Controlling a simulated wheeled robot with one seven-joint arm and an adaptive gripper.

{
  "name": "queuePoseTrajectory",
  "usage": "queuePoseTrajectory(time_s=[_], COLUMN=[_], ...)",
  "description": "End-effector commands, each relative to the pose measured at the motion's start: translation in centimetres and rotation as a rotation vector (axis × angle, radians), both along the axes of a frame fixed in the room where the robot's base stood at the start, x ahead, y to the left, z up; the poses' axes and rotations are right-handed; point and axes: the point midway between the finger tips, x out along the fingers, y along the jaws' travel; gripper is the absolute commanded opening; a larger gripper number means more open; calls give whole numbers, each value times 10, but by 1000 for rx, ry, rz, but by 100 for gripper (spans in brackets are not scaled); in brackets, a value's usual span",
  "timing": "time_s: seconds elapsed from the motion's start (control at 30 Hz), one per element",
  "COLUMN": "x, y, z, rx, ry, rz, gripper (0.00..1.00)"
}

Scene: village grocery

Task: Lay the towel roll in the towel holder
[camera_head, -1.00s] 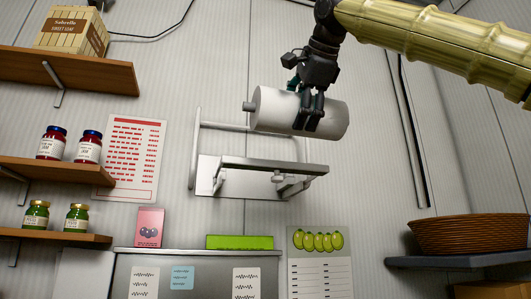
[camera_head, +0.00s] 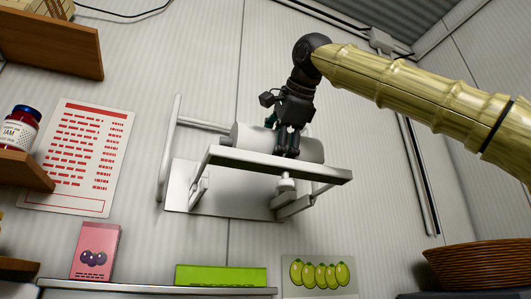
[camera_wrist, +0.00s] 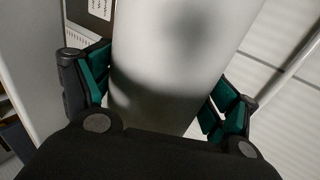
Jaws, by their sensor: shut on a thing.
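The white towel roll (camera_head: 252,138) lies sideways at the towel holder, partly hidden behind its front bar. The white towel holder (camera_head: 280,165) is fixed to the wall, with a back plate, side arms and a long front bar. My gripper (camera_head: 288,150) comes down from above and is shut around the roll near its middle. In the wrist view the roll (camera_wrist: 180,65) fills the space between the two green-padded fingers. I cannot tell whether the roll touches the holder's supports, as the front bar covers its lower side.
A red-lettered sheet (camera_head: 80,155) hangs on the wall at left, beside shelves with a jam jar (camera_head: 20,130). Below the holder stand a pink box (camera_head: 95,252) and a green box (camera_head: 222,275). A woven basket (camera_head: 485,265) is at lower right.

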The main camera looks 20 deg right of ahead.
Motion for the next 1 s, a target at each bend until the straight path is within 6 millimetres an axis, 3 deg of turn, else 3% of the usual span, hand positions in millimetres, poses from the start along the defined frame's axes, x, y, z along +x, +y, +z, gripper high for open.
queuePoseTrajectory(time_s=[0.3,1.0], x=[21,57], y=[21,20], z=[3,4], rx=[-2,-2], ry=[0,-1], rz=[31,29], gripper=[66,66])
